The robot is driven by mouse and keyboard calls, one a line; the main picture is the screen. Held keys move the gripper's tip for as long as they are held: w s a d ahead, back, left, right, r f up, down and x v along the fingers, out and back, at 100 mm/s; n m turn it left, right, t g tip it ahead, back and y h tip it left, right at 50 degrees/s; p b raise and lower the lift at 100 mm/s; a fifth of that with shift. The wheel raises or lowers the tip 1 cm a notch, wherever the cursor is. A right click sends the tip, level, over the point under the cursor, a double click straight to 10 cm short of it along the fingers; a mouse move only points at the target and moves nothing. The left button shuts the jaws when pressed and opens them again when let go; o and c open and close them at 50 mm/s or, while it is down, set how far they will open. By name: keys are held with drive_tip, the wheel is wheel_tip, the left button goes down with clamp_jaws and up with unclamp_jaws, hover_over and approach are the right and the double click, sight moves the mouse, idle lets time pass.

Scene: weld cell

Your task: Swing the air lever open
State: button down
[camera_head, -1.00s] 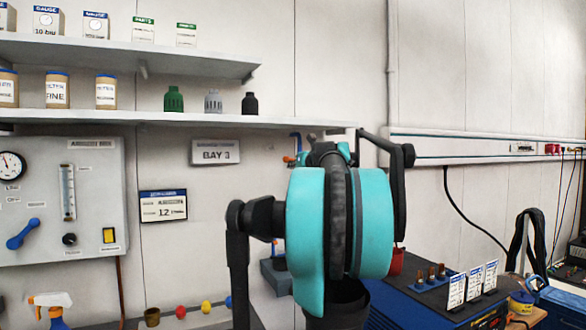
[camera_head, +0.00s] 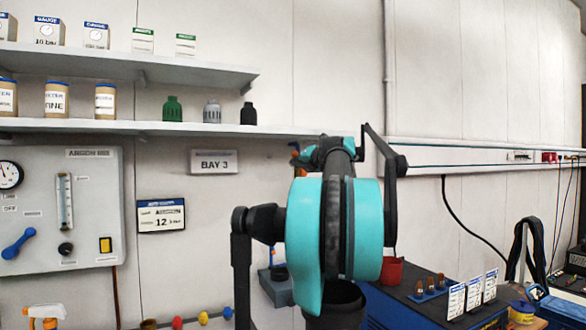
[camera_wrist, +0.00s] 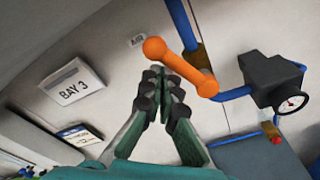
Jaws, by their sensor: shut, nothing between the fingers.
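The air lever is an orange bar with round ends (camera_wrist: 180,66), lying diagonally in the upper middle of the wrist view, on a blue pipe. In the head view a small orange part of the lever (camera_head: 296,152) shows at the left of my arm, which hides the rest and most of the gripper.
A black regulator with a round gauge (camera_wrist: 280,85) is right of the lever. A grey panel (camera_head: 95,220) with a blue lever is on the wall at left. Shelves (camera_head: 190,128) hold bottles and boxes. A blue cart (camera_head: 405,312) stands at lower right.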

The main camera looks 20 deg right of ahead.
drive_tip(key=shift+d+r, duration=0.4)
drive_tip(key=shift+d, duration=0.2)
drive_tip(key=shift+d+r, duration=0.35)
drive_tip(key=shift+d, duration=0.35)
